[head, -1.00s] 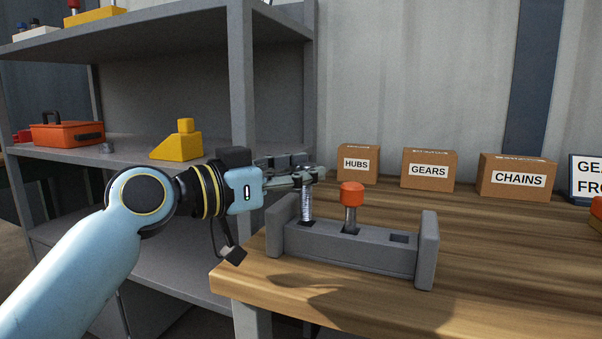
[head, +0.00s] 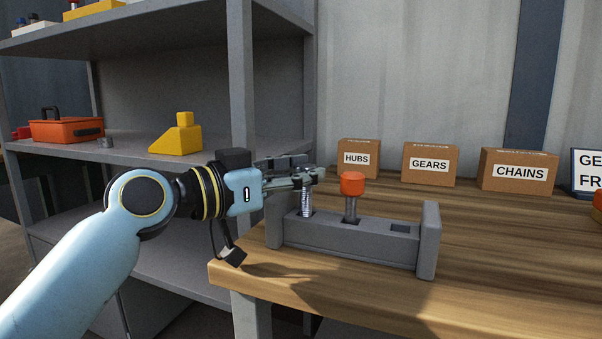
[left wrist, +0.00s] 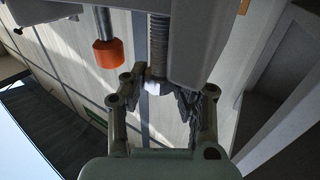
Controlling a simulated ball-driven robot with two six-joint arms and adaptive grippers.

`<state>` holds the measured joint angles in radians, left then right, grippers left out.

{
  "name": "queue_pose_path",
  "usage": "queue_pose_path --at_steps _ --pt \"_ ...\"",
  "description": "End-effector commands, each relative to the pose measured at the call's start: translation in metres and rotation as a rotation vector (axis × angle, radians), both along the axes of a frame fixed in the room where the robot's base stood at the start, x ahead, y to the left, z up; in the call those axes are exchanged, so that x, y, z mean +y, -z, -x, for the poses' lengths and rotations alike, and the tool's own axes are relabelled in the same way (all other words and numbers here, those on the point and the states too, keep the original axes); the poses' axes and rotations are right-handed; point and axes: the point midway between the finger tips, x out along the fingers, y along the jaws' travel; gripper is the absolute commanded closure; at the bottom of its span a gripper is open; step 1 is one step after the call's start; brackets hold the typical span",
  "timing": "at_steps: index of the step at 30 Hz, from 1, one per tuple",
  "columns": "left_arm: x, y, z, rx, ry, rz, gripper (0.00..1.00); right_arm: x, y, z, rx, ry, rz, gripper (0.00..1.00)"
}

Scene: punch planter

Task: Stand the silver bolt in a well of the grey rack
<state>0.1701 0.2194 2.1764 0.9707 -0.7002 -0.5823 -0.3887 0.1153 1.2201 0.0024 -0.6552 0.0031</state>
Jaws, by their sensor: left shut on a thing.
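The silver bolt (head: 305,203) is threaded and upright at the left well of the grey rack (head: 350,239) in the head view. Its lower end meets the well opening and seems to be partly inside. My left gripper (head: 308,178) is shut on the bolt's top end, just above the rack. In the left wrist view, the bolt's thread (left wrist: 160,40) runs away from between my left fingers (left wrist: 160,92), with a pale end at the fingertips. The fingers hide the bolt's top in the head view. My right gripper is not in view.
An orange-headed punch (head: 352,190) stands in the middle well, close beside my left fingers. The right well (head: 398,228) is empty. Cardboard boxes (head: 430,165) line the back of the wooden table (head: 480,270). A grey shelf (head: 243,90) stands behind my left arm.

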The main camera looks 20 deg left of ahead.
Motion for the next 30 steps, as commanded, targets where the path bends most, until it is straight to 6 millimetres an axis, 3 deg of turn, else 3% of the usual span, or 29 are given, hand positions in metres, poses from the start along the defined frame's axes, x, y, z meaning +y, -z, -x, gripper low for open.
queue_pose_path --at_steps 6,7,13,23,30 --pt "0.0 0.006 0.0 -0.001 0.0 0.001 1.0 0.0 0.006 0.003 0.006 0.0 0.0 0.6" --pt "0.0 0.005 0.0 -0.002 0.0 0.001 0.7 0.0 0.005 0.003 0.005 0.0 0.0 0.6" --pt "0.0 0.005 0.0 -0.001 0.0 0.001 0.45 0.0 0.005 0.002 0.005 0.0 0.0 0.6" --pt "0.003 0.007 0.004 0.003 0.0 -0.003 0.45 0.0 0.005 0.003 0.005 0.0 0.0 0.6" --pt "0.022 0.008 0.032 0.003 0.0 -0.01 0.45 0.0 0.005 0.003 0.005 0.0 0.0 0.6"
